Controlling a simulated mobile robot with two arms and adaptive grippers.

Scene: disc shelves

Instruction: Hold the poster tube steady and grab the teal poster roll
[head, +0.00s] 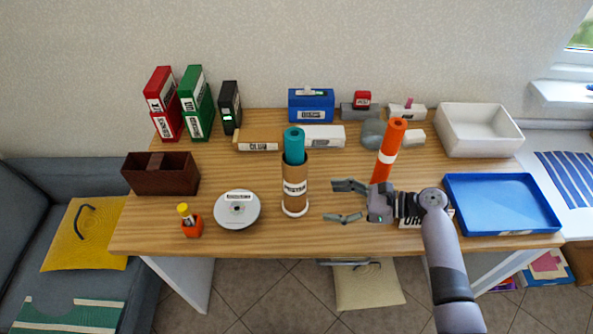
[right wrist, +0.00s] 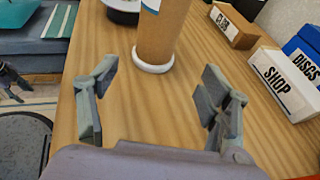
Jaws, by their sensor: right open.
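The brown poster tube (head: 295,187) stands upright on a white base ring near the table's front middle. The teal poster roll (head: 294,143) stands inside it, with its upper end showing above the rim. My right gripper (head: 346,202) is open and empty, low over the table to the right of the tube and apart from it. Its fingers point toward the tube. In the right wrist view the tube's lower part (right wrist: 163,32) and base ring lie beyond and between my open fingers (right wrist: 158,98); the teal roll is out of frame. My left gripper is not in the head view.
An orange roll (head: 388,150) stands right, behind my right gripper. A disc spindle (head: 237,210) and a small orange holder (head: 190,222) are left of the tube. A blue tray (head: 503,232) lies at right. Boxes line the back. Table between tube and gripper is clear.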

